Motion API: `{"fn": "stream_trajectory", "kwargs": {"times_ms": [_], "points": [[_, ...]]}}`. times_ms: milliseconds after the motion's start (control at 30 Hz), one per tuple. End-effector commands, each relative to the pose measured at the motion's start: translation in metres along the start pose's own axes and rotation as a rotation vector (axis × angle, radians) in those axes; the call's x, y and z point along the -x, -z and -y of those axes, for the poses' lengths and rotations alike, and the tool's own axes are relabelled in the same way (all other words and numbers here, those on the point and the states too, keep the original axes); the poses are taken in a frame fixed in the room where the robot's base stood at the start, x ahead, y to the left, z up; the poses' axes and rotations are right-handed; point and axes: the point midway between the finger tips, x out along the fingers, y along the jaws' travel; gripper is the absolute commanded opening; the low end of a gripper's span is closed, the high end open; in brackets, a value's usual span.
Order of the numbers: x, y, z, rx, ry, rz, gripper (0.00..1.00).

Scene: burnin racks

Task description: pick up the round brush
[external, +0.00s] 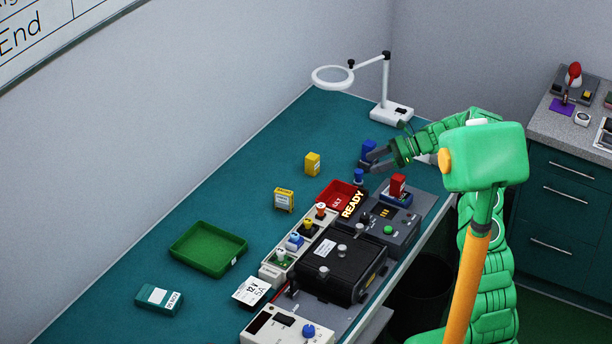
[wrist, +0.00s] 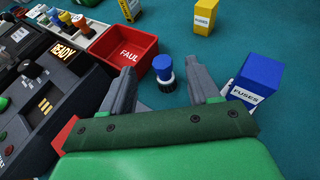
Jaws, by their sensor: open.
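The round brush (wrist: 163,68) appears to be the small upright piece with a blue top and a dark and pale round base. It stands on the teal bench top. In the external view its blue top (external: 359,175) shows just below my gripper (external: 366,158). In the wrist view my gripper (wrist: 162,75) is open and empty, with one grey finger to each side of the line to the brush. The brush shows in the gap near the fingertips. I cannot tell whether either finger touches it.
A blue fuses box (wrist: 258,82) stands close beside the right finger. A red fault bin (wrist: 122,50) and the tester with the READY display (wrist: 62,53) are to the left. A yellow fuses box (wrist: 205,16) stands farther back. A magnifier lamp (external: 388,100) stands behind.

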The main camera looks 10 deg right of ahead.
Motion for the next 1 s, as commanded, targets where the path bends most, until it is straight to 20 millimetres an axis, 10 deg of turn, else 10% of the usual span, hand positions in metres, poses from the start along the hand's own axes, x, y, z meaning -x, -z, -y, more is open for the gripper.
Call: {"fn": "stream_trajectory", "kwargs": {"times_ms": [867, 1000], "points": [[-0.064, 0.013, 0.001, 0.0, -0.001, -0.001, 0.61], [-0.063, 0.013, 0.001, 0.0, -0.001, -0.001, 0.42]]}}
